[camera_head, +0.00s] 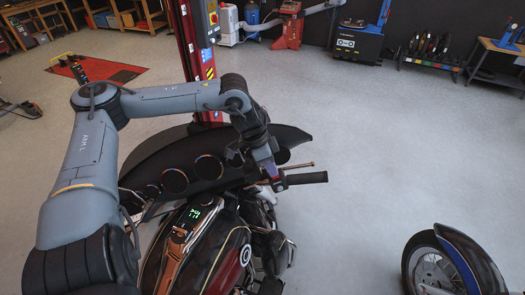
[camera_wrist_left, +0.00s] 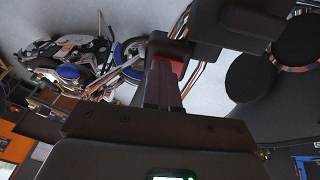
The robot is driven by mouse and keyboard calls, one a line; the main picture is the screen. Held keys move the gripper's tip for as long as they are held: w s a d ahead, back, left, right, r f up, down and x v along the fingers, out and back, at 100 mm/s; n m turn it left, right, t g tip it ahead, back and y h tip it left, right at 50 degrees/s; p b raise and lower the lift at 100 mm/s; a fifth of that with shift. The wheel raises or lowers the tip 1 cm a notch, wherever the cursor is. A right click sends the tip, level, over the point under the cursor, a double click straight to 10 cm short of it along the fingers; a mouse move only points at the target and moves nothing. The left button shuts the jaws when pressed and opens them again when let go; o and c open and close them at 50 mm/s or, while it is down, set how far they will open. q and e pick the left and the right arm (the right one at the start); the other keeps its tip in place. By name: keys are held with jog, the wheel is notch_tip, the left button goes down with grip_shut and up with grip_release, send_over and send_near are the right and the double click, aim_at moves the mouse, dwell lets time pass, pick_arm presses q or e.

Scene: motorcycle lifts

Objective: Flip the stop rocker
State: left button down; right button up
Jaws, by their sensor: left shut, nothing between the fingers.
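My left arm reaches over the motorcycle (camera_head: 225,250) from the left. My left gripper (camera_head: 274,182) is at the inner end of the black handlebar grip (camera_head: 308,178), by the dark switch housing. In the left wrist view, its fingers (camera_wrist_left: 163,85) are closed together and hold nothing. Their tips are at a red part (camera_wrist_left: 178,66) on a black block, which looks like the stop rocker on its housing. I cannot tell whether they touch or which way the rocker is set. In the head view the gripper hides the rocker. My right gripper is out of view.
The black fairing with round gauges (camera_head: 176,180) lies close beside the arm. A red lift post (camera_head: 195,60) stands behind it. The floor right of the handlebar is clear.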

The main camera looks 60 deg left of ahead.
pick_arm(q)
jog(key=shift+a+f+p, duration=0.2)
jog(key=shift+a+p, duration=0.15)
jog(key=r+p, duration=0.3)
jog(key=r, duration=0.1)
jog(key=shift+s+a+p, duration=0.1)
jog(key=shift+s+p, duration=0.2)
jog(key=shift+p, duration=0.1)
jog(key=shift+s+r, duration=0.15)
jog(key=shift+s, duration=0.1)
jog(key=b+v, duration=0.3)
jog(key=v, duration=0.7)
jog(key=shift+d+b, duration=0.3)
jog(key=shift+b, duration=0.05)
jog(key=shift+s, duration=0.1)
